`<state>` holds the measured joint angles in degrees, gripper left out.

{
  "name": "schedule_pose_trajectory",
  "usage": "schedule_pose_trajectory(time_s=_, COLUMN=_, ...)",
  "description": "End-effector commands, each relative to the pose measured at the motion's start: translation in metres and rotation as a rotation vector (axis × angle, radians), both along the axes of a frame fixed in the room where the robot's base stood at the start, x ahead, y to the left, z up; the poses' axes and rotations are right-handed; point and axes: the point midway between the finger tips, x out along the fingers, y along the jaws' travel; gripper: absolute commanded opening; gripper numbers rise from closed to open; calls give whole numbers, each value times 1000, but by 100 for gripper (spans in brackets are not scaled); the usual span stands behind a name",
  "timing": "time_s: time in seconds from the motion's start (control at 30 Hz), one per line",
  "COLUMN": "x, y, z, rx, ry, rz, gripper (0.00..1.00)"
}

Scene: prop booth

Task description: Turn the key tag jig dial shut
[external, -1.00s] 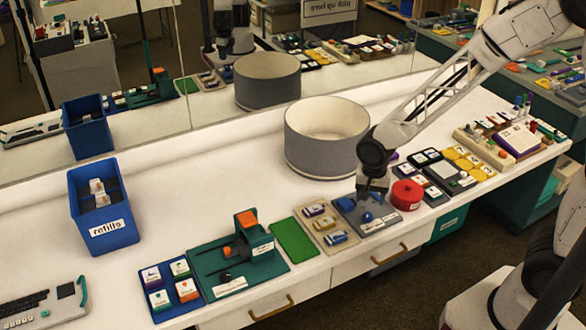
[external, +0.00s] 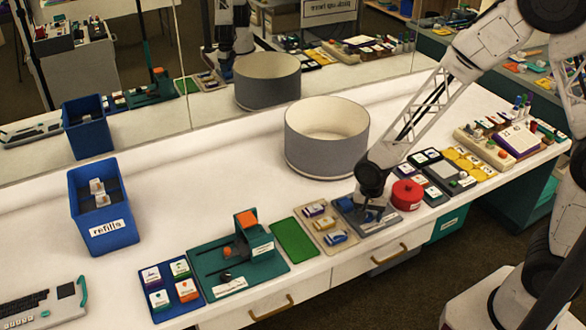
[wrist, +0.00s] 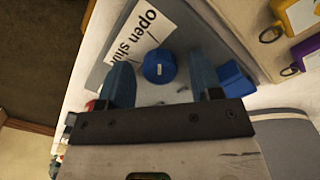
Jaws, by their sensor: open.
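The key tag jig is a grey plate (external: 372,224) at the front of the counter, largely covered by my arm in the external view. In the wrist view its blue round dial (wrist: 159,68) sits beside a white label (wrist: 140,32) reading "open" and "shut", partly cut by my gripper. A blue block (wrist: 235,80) stands on the plate right of the dial. My gripper (wrist: 160,62) is open, one finger on each side of the dial, with visible gaps. In the external view my gripper (external: 369,207) is low over the jig.
A red round container (external: 407,195) stands close right of the jig. A tray of tags (external: 322,229) lies close left. A large grey drum (external: 327,140) stands behind. The white counter is clear toward the left middle.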

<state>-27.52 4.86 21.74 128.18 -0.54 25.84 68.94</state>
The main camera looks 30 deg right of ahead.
Motion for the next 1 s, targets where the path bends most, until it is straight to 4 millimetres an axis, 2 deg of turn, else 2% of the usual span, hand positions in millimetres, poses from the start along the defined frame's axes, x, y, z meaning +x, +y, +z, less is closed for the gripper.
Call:
schedule_pose_trajectory(time_s=0.17, x=0, y=0, z=0, rx=0, ry=0, rz=0, gripper=57)
schedule_pose_trajectory(time_s=0.4, x=0, y=0, z=0, rx=0, ry=0, rz=0, gripper=21)
schedule_pose_trajectory(time_s=0.5, x=0, y=0, z=0, rx=0, ry=0, rz=0, gripper=10)
schedule_pose_trajectory(time_s=0.77, x=0, y=0, z=0, rx=1, ry=0, rz=21, gripper=10)
schedule_pose_trajectory(time_s=1.0, x=0, y=0, z=0, rx=0, ry=0, rz=107, gripper=10)
